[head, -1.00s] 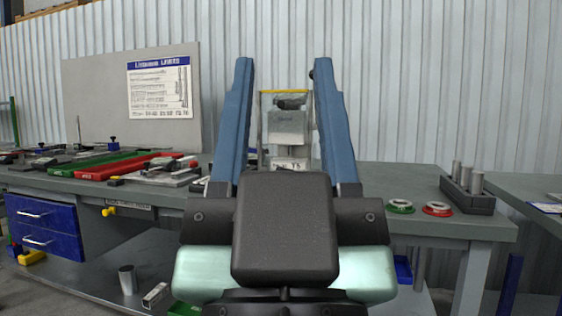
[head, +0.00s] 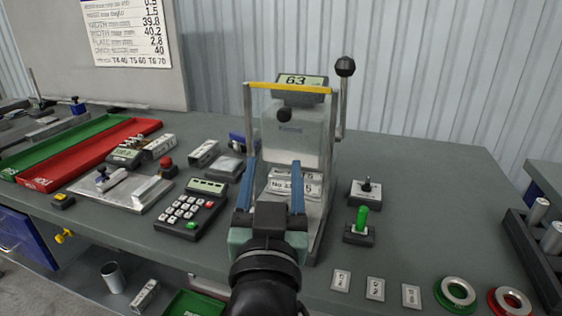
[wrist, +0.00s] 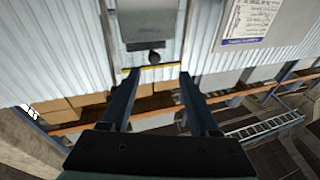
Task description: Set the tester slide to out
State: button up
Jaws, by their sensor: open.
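The tester (head: 292,130) stands on the bench as an upright grey frame with a yellow top bar, a display reading 63 and a ball-topped lever (head: 343,95) at its right. A grey block inside it has a black knob (head: 284,115) at its front. I cannot tell for sure which part is the slide or how it is set. In the wrist view the knob (wrist: 154,57) shows close to the yellow bar (wrist: 152,68). My gripper (head: 271,165) is open and empty in front of the tester, its blue fingers below the knob; they partly hide the lower tester.
A keypad box (head: 190,208) and a metal plate (head: 120,188) lie left of my gripper. A green-handled switch (head: 360,225) and a black toggle box (head: 369,192) stand to the right. Ring gauges (head: 457,293) lie at the front right. The bench's back right is clear.

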notch_tip(320, 180, down, 8)
jog(key=s+g+p, duration=0.2)
jog(key=g+p, duration=0.5)
jog(key=p, duration=1.1)
jog(key=x, duration=1.2)
jog(key=shift+w+d+f+p, duration=0.2)
jog(key=shift+w+f+p, duration=0.05)
jog(key=shift+p, duration=0.05)
jog(key=shift+c, duration=0.4)
grip_shut()
